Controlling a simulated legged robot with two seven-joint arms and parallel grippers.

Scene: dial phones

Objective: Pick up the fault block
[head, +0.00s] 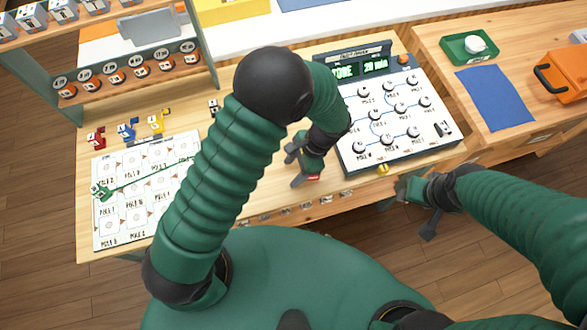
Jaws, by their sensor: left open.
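I cannot tell for sure which piece is the fault block. Small red (96,137), blue (127,130) and yellow (156,122) pieces stand behind the white chart (124,232) on the left of the bench. A small dark-and-white piece (214,106) stands to their right, and a green piece (101,191) is at the chart's left edge. My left gripper (296,167) is open over the bench, left of the dial panel, with a small red patch beside its lower finger. My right gripper (416,208) is open and empty near the bench's front edge. My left arm hides part of the bench.
The dial panel (352,160) with several knobs and a lit display stands at centre right. A shelf (125,84) with several labelled pieces is at the upper left. A green tray (463,57), a blue mat (494,92) and an orange case (569,72) are on the right bench.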

